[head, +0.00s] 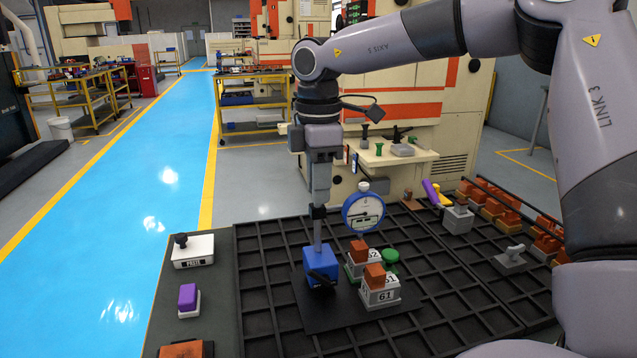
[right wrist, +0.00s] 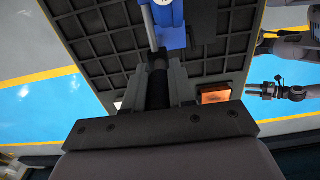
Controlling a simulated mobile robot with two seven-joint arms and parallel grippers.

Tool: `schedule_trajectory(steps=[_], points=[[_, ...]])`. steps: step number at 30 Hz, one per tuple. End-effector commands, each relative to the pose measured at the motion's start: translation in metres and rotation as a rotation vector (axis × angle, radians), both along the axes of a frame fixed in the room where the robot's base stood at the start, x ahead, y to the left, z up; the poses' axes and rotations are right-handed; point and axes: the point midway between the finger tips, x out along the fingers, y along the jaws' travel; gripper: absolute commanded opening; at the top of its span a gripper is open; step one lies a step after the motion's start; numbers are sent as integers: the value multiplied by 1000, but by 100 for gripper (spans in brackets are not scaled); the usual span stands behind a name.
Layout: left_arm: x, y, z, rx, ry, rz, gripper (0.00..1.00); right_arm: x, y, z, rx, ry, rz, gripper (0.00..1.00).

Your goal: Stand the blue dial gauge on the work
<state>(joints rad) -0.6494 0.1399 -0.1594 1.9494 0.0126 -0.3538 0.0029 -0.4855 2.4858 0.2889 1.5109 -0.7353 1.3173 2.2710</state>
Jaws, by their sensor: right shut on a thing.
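The blue dial gauge has a round white-faced dial (head: 363,212), a slim grey post and a blue block base (head: 320,264). My right gripper (head: 318,208) is shut on the top of its post, pointing down. The gauge hangs or stands upright over a dark flat plate (head: 335,311); I cannot tell if its base touches the plate. In the right wrist view the fingers (right wrist: 157,88) close around a black part of the post, with a blue part of the gauge (right wrist: 174,38) beyond.
White blocks with orange tops, one marked 61 (head: 380,294), stand close right of the gauge base, with a green-knobbed piece (head: 390,257). A black gridded table (head: 268,296) lies around. A white box (head: 193,251) and purple block (head: 188,297) sit left. Other pieces sit right.

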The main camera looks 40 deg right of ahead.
Motion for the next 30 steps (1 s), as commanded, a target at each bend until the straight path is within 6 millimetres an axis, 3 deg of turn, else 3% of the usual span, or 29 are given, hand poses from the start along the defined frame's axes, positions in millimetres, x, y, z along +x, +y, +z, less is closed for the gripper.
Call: schedule_trajectory(steps=[30], points=[[0, 0, -7, 0, 0, 0, 43, 1, 0, -5, 0, -7, 1, 0]])
